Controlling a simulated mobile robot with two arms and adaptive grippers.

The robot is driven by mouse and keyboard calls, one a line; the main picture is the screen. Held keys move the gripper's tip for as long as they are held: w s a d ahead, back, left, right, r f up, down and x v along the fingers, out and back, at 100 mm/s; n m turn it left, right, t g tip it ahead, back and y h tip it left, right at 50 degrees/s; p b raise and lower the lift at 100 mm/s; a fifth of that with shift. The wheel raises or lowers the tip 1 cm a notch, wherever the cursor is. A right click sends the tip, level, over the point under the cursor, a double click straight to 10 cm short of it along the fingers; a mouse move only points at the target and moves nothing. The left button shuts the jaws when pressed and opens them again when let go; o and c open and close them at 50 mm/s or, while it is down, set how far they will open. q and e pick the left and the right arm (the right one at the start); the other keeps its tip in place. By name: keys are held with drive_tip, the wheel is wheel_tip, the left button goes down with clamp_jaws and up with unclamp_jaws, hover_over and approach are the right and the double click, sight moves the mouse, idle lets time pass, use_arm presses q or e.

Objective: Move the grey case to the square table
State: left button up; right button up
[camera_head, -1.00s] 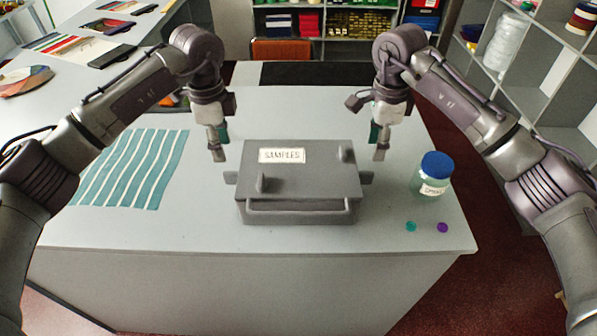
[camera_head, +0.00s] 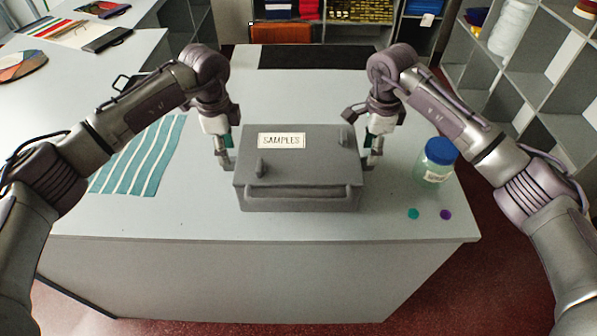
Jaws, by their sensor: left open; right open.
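The grey case (camera_head: 300,170) lies flat on the pale grey counter (camera_head: 300,225). It is closed, with a white "SAMPLES" label on its lid, two small lid catches and a bar handle along its front. My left gripper (camera_head: 226,160) is open at the case's left side, and my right gripper (camera_head: 372,158) is open at its right side. The fingertips are low, by the side handles, which they largely cover. I cannot tell whether they touch. I cannot make out a separate square table in this view.
A jar with a blue lid (camera_head: 437,163) stands right of the case, with a teal dot (camera_head: 413,214) and a purple dot (camera_head: 446,214) in front. Striped teal cloth (camera_head: 140,155) lies to the left.

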sight(231, 170)
use_arm(q)
wheel_tip(231, 170, down, 7)
drive_tip(key=shift+r, duration=0.1)
use_arm(e)
wheel_tip(231, 170, down, 7)
drive_tip(key=shift+r, duration=0.1)
use_arm(q)
drive_tip(key=shift+c, duration=0.4)
use_arm(e)
drive_tip(key=shift+c, duration=0.4)
use_arm(q)
drive_tip(key=c, duration=0.8)
use_arm(e)
drive_tip(key=c, duration=0.8)
use_arm(q)
drive_tip(key=shift+r, duration=0.15)
use_arm(e)
drive_tip(key=shift+r, duration=0.1)
